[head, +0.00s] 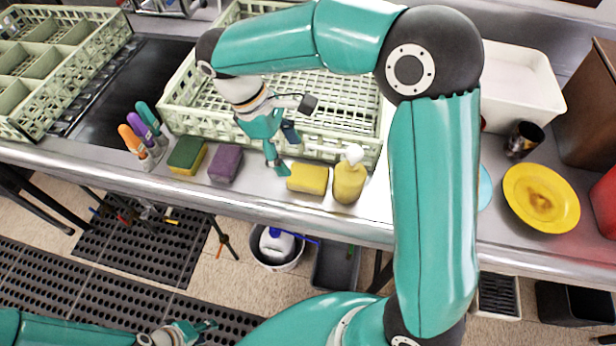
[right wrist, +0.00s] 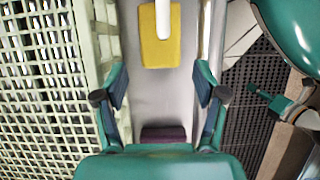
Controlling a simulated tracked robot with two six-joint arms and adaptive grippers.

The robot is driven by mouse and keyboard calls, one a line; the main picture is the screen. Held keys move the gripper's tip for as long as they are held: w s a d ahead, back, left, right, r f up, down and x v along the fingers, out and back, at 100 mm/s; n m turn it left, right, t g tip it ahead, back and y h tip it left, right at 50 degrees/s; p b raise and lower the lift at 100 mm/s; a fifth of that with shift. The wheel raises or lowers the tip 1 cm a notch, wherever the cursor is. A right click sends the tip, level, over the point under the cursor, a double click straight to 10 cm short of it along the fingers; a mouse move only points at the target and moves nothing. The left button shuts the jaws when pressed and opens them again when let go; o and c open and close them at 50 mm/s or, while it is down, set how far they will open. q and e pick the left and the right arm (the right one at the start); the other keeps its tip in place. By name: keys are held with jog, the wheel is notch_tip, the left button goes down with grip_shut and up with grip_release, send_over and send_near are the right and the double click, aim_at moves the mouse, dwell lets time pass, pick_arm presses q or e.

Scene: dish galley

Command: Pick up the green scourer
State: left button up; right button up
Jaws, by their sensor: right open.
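The green scourer (head: 187,156), a block with a green top and a yellow side, lies on the counter's front strip at the left in the head view. I cannot make it out in the right wrist view. My right gripper (head: 283,152) is open and empty, above the counter to the right of the scourer. In the right wrist view its fingers (right wrist: 160,88) are spread over bare counter, between a purple sponge and a yellow sponge. My left gripper (head: 194,332) is low at the bottom left, away from the counter; its jaws are too small to judge.
The purple sponge (head: 225,163) lies just right of the scourer. The yellow sponge (head: 307,179) and a yellow pump bottle (head: 349,181) are further right. A pale green rack (head: 185,115) stands behind.

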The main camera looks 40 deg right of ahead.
aim_at(304, 173)
jog(key=shift+p+x, duration=0.3)
jog(key=shift+x, duration=3.4)
jog(key=c, duration=0.7)
jog(key=shift+r, duration=0.1)
jog(key=shift+r, duration=0.4)
notch_tip(304, 173, up, 2)
jog(key=shift+s+a+r+b, duration=0.1)
jog(key=shift+a+r+b, duration=0.15)
jog(key=shift+b, duration=0.15)
jog(key=s+a+b, duration=0.1)
jog(key=s+a, duration=0.2)
jog(key=a, duration=0.1)
jog(key=s+a+b, duration=0.1)
jog(key=s+a, duration=0.3)
jog(key=s+a+b, duration=0.1)
jog(key=s+a, duration=0.3)
jog(key=a, duration=0.1)
jog(key=shift+s+a, duration=0.1)
jog(key=shift+s, duration=0.15)
